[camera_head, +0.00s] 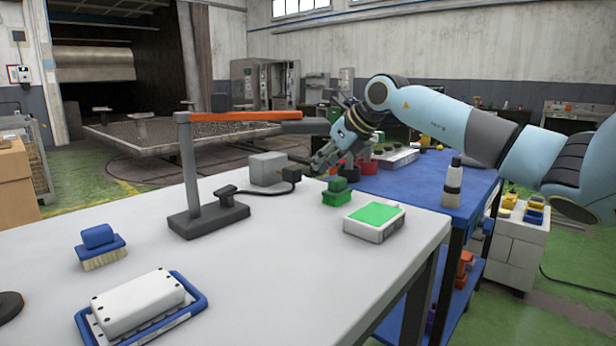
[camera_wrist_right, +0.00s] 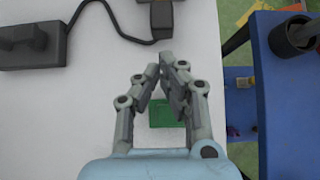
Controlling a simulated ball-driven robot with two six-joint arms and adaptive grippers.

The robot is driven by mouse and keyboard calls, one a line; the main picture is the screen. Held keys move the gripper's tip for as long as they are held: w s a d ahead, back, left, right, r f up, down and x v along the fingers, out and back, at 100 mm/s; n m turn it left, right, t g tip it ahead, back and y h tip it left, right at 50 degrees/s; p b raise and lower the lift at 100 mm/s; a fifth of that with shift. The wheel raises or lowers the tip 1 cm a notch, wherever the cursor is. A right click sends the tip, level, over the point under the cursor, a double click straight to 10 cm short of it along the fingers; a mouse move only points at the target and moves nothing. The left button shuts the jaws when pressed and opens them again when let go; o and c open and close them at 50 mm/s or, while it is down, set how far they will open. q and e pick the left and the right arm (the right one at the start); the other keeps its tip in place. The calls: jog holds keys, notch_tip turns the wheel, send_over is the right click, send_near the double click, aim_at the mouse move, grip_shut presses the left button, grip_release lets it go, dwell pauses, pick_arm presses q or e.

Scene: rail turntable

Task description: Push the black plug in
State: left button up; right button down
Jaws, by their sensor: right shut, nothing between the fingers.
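The black plug (camera_head: 291,174) sits at the right side of a grey box (camera_head: 266,168) on the white table. A black cable runs from it to a dark block by the stand's base. In the right wrist view the plug (camera_wrist_right: 162,33) is at the top, at the near edge of the box. I cannot tell how deep it sits. My right gripper (camera_head: 321,162) is shut and empty, above the table to the right of the plug and apart from it. In the right wrist view its fingertips (camera_wrist_right: 162,62) are together, just below the plug. My left gripper is not in view.
A green block (camera_head: 336,194) stands below my right gripper. A white box with a green top (camera_head: 374,219) is near the table's right edge. A grey stand (camera_head: 205,210) with an orange arm rises left of the plug. A blue table (camera_head: 412,186) adjoins on the right.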

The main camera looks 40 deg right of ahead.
aim_at(296, 170)
jog(key=x, duration=0.5)
jog(key=shift+w+f, duration=0.2)
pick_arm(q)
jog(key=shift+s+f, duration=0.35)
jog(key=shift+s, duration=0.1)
pick_arm(e)
jog(key=w+b, duration=0.1)
jog(key=w, duration=0.1)
jog(key=w+b, duration=0.2)
jog(key=shift+a, duration=0.25)
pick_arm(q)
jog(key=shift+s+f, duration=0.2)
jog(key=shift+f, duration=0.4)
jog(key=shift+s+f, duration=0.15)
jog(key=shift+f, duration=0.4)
pick_arm(e)
jog(key=shift+r, duration=0.1)
